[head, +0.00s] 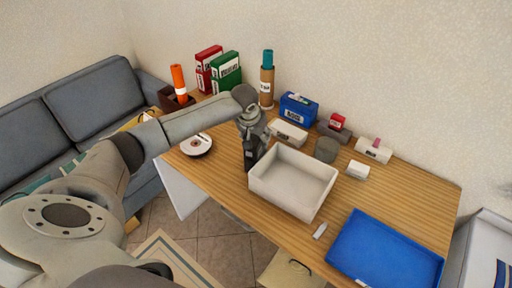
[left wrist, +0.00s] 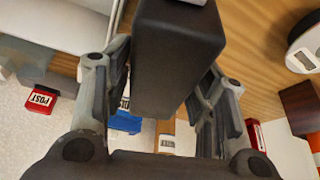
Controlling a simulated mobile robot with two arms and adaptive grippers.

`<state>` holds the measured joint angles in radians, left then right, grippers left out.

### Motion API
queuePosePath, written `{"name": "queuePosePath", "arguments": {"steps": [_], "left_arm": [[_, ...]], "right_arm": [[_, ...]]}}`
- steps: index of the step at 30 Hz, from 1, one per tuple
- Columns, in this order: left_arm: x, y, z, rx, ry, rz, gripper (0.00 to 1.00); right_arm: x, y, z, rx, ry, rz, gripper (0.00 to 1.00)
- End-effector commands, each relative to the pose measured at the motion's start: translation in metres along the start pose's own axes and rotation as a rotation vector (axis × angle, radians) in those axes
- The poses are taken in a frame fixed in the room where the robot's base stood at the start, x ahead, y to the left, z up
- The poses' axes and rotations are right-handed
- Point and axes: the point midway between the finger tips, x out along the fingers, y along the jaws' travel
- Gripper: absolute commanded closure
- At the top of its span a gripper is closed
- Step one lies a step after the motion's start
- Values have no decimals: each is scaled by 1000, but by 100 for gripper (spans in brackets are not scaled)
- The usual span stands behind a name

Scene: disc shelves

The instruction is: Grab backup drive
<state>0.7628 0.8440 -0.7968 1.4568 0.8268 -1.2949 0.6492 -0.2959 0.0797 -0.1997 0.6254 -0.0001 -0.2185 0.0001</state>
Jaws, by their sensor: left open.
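A dark grey block, which looks like the backup drive (left wrist: 178,55), fills the space between the fingers of my left gripper (left wrist: 165,85) in the left wrist view. No label can be read on it. In the head view my left gripper (head: 253,146) is low over the table, just left of the white bin. The dark shape there merges with the fingers, so the block's outline is hard to separate. The jaws are open, one finger on each side of the block; whether either finger touches it cannot be told. My right gripper is not in view.
The white bin (head: 262,187) stands close to the gripper's right on the wooden table (head: 405,195). A disc on a round holder (head: 196,145) lies to the left. A blue tray (head: 385,252) is at front right. Boxes, tubes and a grey cup (head: 327,150) line the back.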

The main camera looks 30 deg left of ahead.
Motion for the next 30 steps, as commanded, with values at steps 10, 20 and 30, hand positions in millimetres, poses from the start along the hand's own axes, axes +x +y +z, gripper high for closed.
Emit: {"name": "queuePosePath", "arguments": {"steps": [10, 20, 30], "left_arm": [[26, 0, -1, 1, 1, 0, 48], [26, 0, 0, 1, 1, 0, 48], [29, 0, 2, 0, 0, -1, 48]], "right_arm": [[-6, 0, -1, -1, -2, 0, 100], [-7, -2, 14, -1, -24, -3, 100], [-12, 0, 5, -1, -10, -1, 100]]}}
